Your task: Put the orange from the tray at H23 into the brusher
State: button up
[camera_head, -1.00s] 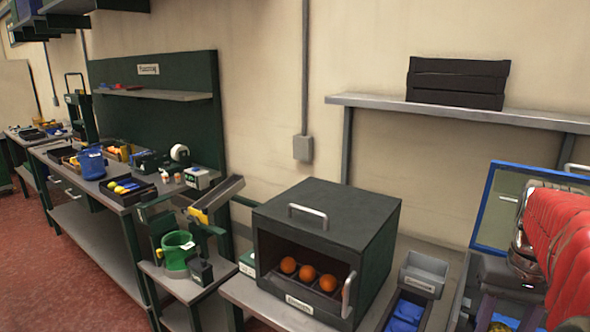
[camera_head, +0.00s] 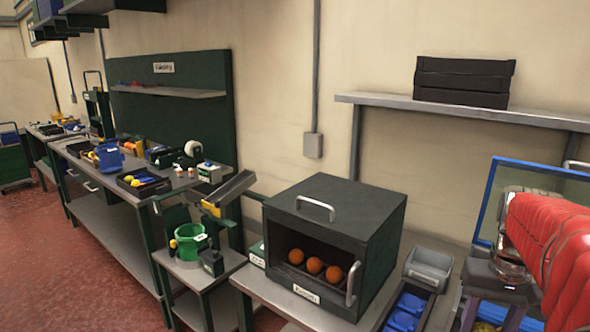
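A dark box-shaped machine (camera_head: 362,228) with an open front stands on the near bench; its front label is too blurred to read surely, so I cannot confirm that it is the brusher. Three oranges (camera_head: 315,265) sit in a row inside it. My red-sleeved arm enters from the right. My gripper (camera_head: 493,318) hangs down at the lower right, its two fingers apart, tips cut off by the frame edge. No tray marked H23 can be made out.
A grey bin (camera_head: 428,268) and a dark tray with blue contents (camera_head: 404,311) stand right of the machine. A blue-rimmed frame (camera_head: 487,205) stands behind my arm. A green bucket (camera_head: 190,240) is on a low stand to the left. A black crate (camera_head: 463,82) is on the wall shelf.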

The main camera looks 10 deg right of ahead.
jog(key=w+a+f+n, duration=0.2)
jog(key=w+a+f, duration=0.1)
jog(key=w+a, duration=0.6)
jog(key=w+a+f+n, duration=0.2)
jog(key=w+a+f, duration=0.2)
jog(key=w+a, duration=0.5)
jog(key=w+a+f+n, duration=0.2)
jog(key=w+a+f, duration=0.2)
jog(key=w+a, duration=0.5)
jog(key=w, duration=0.4)
jog(key=shift+f+n, duration=0.25)
jog(key=shift+n, duration=0.15)
jog(key=shift+w, duration=0.15)
notch_tip(320, 180, up, 10)
jog(key=w+m, duration=0.2)
jog(key=m, duration=0.1)
jog(key=shift+w, duration=0.2)
jog(key=shift+a, duration=0.1)
